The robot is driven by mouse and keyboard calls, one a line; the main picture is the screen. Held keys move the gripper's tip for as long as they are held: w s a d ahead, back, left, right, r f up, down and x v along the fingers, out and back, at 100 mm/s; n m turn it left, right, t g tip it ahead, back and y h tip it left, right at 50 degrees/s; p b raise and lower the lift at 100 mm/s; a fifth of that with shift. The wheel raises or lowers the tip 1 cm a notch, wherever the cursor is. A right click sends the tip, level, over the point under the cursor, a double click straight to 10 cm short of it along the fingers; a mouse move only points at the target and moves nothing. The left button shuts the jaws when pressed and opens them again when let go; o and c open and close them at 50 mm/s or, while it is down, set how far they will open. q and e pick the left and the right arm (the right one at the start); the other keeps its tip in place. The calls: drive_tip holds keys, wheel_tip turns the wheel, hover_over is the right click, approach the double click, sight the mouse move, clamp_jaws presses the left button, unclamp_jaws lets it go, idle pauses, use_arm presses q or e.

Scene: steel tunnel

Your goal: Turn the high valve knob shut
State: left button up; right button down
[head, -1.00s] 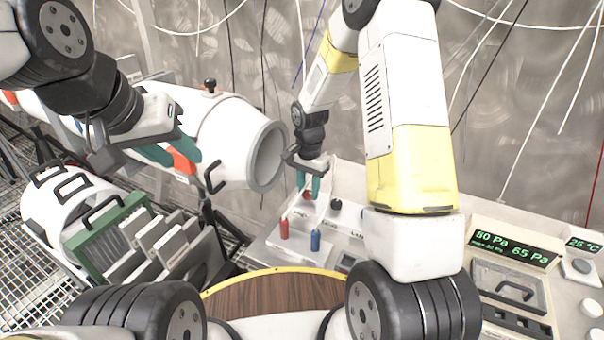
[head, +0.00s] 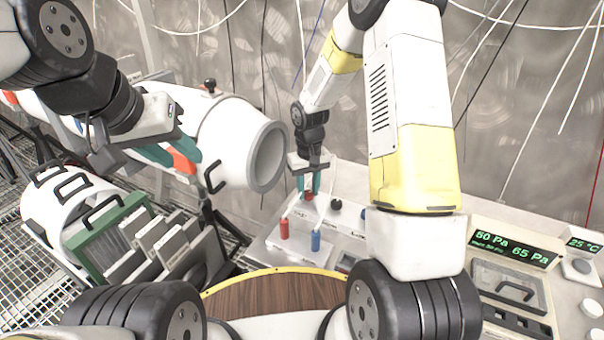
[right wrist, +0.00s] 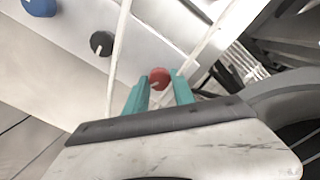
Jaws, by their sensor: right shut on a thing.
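A red knob (head: 309,196) sits on the sloped white control panel (head: 345,229), at the left of a row with a black knob (head: 336,204) and a blue knob (head: 363,212). The panel labels are too small to read. My right gripper (head: 309,185) is down at the red knob, its teal fingers shut on it from both sides. In the right wrist view the red knob (right wrist: 159,78) shows between the fingertips. My left gripper (head: 178,158) is open beside the white chamber, fingers apart around an orange patch.
A red-handled lever (head: 284,230) and a blue-handled lever (head: 315,240) stand in front of the knobs. The white chamber's open end (head: 267,157) is left of my right gripper. A pressure display (head: 512,247) is at the right. Cables hang behind.

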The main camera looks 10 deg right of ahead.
sight(308, 192)
drive_tip(key=n, duration=0.6)
drive_tip(key=shift+w, duration=0.1)
idle(0.5)
drive_tip(key=c, duration=1.1)
unclamp_jaws()
drive_tip(key=shift+o, duration=0.2)
drive_tip(key=shift+r, duration=3.95)
